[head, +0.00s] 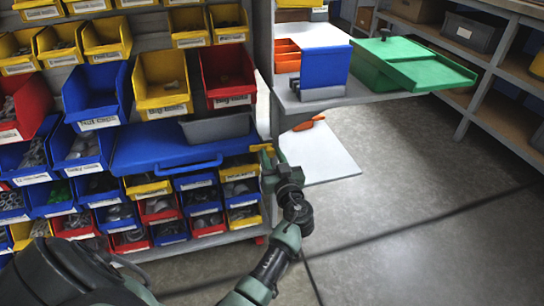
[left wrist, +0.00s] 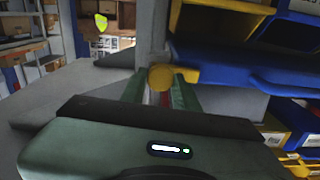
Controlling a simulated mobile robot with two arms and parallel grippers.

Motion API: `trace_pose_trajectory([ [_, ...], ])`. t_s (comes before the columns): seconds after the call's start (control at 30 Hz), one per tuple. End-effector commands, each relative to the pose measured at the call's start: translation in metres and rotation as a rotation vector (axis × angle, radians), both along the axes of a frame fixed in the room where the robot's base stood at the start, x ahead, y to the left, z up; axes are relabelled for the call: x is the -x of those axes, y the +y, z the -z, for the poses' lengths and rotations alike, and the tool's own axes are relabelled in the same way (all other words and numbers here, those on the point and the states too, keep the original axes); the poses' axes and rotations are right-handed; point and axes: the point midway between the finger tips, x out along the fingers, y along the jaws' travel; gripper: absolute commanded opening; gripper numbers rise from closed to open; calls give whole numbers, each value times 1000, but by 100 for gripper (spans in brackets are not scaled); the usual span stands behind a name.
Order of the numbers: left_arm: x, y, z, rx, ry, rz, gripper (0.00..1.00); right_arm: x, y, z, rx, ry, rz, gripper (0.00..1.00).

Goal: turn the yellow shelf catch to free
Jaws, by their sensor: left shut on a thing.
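The yellow shelf catch (head: 261,148) sits on the grey post at the right end of the bin rack, beside the blue lidded case. In the left wrist view the catch (left wrist: 161,77) shows a round hub with a short arm pointing right. My left gripper (head: 270,161) is at the catch, its green fingers (left wrist: 160,92) on either side of the hub and shut on it. The fingers hide part of the catch, and I cannot read any marking by it. My right gripper is in neither view.
A blue case (head: 170,147) lies left of the catch among several rows of small-parts bins. A grey shelf (head: 350,98) to the right carries a blue box (head: 325,66) and a green box (head: 412,64). The floor at right is open.

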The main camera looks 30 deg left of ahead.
Motion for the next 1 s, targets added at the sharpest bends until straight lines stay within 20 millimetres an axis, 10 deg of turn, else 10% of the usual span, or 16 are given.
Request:
trace_pose_trajectory([
  [0.53, -1, -1, 0, -301, 349, -1, 0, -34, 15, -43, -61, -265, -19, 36],
  [1.0, -3, -1, -1, -592, 690, 1, 0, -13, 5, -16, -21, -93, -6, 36],
])
